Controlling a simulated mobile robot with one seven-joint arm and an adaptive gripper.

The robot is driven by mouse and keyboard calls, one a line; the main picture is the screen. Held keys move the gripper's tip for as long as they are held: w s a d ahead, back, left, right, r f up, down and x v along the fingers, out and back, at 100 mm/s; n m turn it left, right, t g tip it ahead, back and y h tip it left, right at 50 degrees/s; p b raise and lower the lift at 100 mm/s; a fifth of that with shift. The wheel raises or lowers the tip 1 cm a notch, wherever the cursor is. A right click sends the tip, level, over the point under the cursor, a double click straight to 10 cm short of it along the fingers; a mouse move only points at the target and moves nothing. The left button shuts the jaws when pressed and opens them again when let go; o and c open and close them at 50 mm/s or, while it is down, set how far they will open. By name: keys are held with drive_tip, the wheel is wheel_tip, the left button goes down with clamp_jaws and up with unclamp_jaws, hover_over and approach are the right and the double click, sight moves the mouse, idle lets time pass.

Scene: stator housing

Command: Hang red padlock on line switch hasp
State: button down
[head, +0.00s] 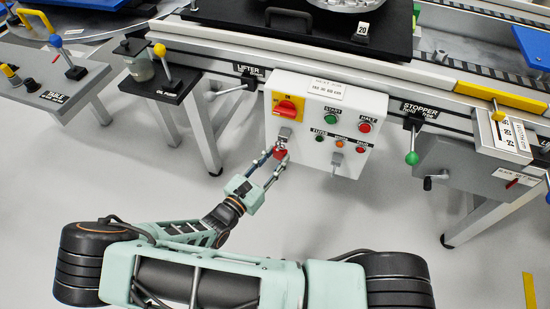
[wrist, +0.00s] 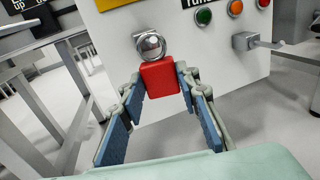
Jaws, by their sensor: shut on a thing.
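My gripper (head: 270,160) is shut on the red padlock (head: 280,154), just in front of the lower left of the white control box. In the wrist view the padlock (wrist: 160,79) sits between the fingertips, body upright, with its silver shackle (wrist: 150,45) on top. The red rotary line switch (head: 286,108) on its yellow plate is above the padlock. A small grey hasp (head: 285,132) shows just below the switch, close to the shackle. Whether the shackle is through the hasp or only in front of it, I cannot tell.
The white box (head: 348,100) carries green and red buttons and small lamps. A grey bracket (head: 337,158) juts from its lower right; it also shows in the wrist view (wrist: 258,41). A green-knobbed stopper lever (head: 411,158) hangs to the right. The floor in front is clear.

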drive_tip(key=c, duration=1.4)
unclamp_jaws()
drive_tip(key=shift+s+a, duration=0.1)
drive_tip(key=shift+v, duration=2.1)
drive_tip(key=v, duration=1.2)
drive_tip(key=shift+r, duration=0.1)
